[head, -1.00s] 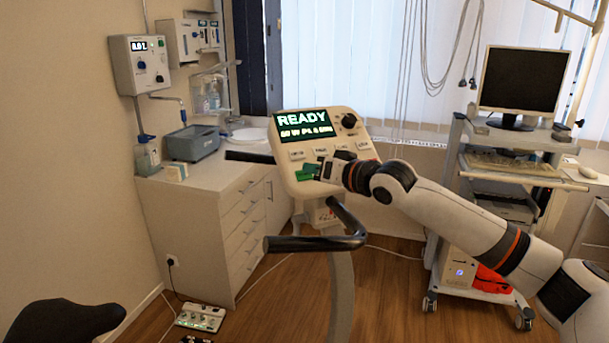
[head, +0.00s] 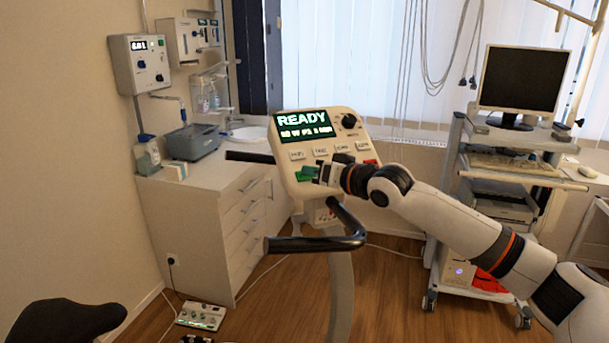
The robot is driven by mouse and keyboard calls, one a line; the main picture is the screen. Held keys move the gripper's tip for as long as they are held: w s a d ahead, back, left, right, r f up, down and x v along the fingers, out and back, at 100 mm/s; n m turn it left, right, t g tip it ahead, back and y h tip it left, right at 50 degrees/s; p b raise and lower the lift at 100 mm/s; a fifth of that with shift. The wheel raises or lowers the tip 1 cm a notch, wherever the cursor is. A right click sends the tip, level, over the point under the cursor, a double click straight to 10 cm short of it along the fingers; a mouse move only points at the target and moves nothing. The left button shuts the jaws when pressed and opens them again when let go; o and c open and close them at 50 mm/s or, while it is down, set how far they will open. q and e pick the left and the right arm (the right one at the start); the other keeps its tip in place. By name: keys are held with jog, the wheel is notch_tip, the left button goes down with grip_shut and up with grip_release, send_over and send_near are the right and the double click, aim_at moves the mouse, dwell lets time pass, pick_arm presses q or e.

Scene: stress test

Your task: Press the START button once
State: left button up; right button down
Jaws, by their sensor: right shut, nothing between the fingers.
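The console (head: 284,150) of an exercise bike stands in the middle of the head view. Its screen (head: 303,122) reads READY above a smaller line. A green button (head: 305,174), which I take for START, is at the console's lower left; its label is not readable. A red button (head: 371,162) is at the lower right, partly behind my arm. My right gripper (head: 322,174) is shut and empty, its tips at the green button's right edge. I cannot tell whether they touch it. My left gripper is not in view.
A row of pale keys (head: 321,153) and a black knob (head: 349,121) sit above the gripper. Black handlebars (head: 318,243) stick out below the console. A cabinet (head: 205,215) stands at left, a monitor cart (head: 455,185) at right.

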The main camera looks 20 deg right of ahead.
jog(key=shift+w+f, duration=0.2)
jog(key=shift+f, duration=0.15)
dwell(0.7)
jog(key=shift+r+p, duration=0.15)
jog(key=shift+p, duration=0.2)
jog(key=shift+s+r+p, duration=0.45)
jog(key=shift+r, duration=0.05)
jog(key=shift+s+d+r+p, duration=0.1)
jog(key=shift+s+r+p, duration=0.65)
jog(key=shift+r, duration=0.25)
jog(key=shift+s+d+r+p, duration=0.1)
jog(key=shift+s+r+p, duration=0.65)
jog(key=shift+r, duration=0.2)
